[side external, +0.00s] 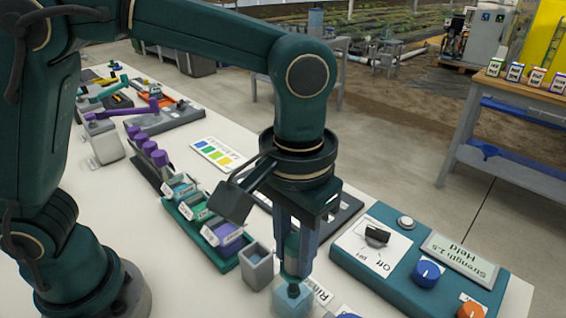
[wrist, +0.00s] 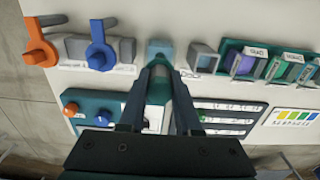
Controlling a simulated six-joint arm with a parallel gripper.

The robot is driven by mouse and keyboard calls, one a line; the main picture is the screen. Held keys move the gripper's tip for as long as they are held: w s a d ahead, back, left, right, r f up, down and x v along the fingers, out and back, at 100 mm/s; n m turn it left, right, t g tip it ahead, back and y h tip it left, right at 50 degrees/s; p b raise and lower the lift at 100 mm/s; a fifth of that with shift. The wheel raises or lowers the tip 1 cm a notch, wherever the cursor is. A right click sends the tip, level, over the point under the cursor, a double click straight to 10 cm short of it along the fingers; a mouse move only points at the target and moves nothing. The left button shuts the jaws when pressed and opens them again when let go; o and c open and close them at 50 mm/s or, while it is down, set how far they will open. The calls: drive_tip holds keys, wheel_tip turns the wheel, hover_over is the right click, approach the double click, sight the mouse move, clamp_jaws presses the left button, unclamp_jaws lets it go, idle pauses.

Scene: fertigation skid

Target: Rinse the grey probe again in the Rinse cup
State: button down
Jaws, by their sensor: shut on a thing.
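My gripper (side external: 294,250) points straight down and is shut on a slim upright probe (side external: 291,266), which looks grey-green between the fingers. In the wrist view the probe (wrist: 160,88) also shows between the two fingers (wrist: 162,95). The pale blue Rinse cup (side external: 293,303) stands directly below, and the probe's lower end meets its mouth. I cannot tell how deep the tip is. The Rinse cup (wrist: 160,47) shows just beyond the fingertips in the wrist view. Its white label (side external: 322,290) is beside it, partly hidden.
An empty grey square cup (side external: 257,268) stands close left of the Rinse cup. Beyond it is a green rack (side external: 222,262) of labelled cups. A teal control box (side external: 375,276) with knobs and a display reading "Strength 1.5 Held" (side external: 461,258) lies to the right.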

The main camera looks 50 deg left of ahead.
drive_tip(key=shift+r, duration=2.9)
